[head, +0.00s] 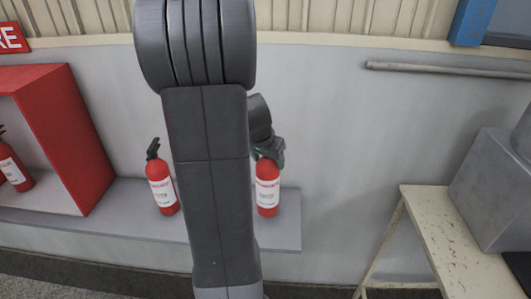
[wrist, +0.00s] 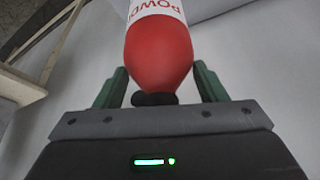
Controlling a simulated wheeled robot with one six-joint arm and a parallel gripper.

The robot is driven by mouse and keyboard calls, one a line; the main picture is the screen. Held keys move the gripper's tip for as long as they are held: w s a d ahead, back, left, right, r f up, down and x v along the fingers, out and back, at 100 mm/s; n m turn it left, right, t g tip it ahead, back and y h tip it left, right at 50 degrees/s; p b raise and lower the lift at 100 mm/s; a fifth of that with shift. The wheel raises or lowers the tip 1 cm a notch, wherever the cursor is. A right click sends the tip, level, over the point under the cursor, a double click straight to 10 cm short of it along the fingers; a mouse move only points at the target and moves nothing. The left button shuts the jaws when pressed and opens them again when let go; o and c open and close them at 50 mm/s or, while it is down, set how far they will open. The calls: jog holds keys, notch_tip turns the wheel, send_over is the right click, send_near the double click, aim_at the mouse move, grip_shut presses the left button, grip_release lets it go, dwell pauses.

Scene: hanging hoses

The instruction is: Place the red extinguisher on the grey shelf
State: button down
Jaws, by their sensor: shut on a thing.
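A red extinguisher (head: 267,196) with a white label hangs upright below my gripper (head: 269,154) in the head view. My gripper is shut on its top end, and its valve and handle are mostly hidden there. In the wrist view the red body (wrist: 158,55) shows between the two green fingers of my gripper (wrist: 162,82). The grey shelf (head: 285,234) runs along the wall. The held extinguisher's base appears over the shelf's right end; I cannot tell whether it touches. A second red extinguisher (head: 161,190) stands on the shelf to the left, partly beside my arm.
A red open cabinet (head: 62,130) stands at the left, with another extinguisher (head: 13,170) inside. A worn cream bench (head: 450,235) with a grey metal box (head: 492,190) is at the right. A pipe (head: 440,69) runs along the wall. My arm hides the shelf's middle.

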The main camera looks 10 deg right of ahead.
jog(key=shift+f, duration=1.7)
jog(key=shift+c, duration=1.4)
grip_release()
jog(key=v, duration=1.2)
jog(key=shift+b, duration=0.35)
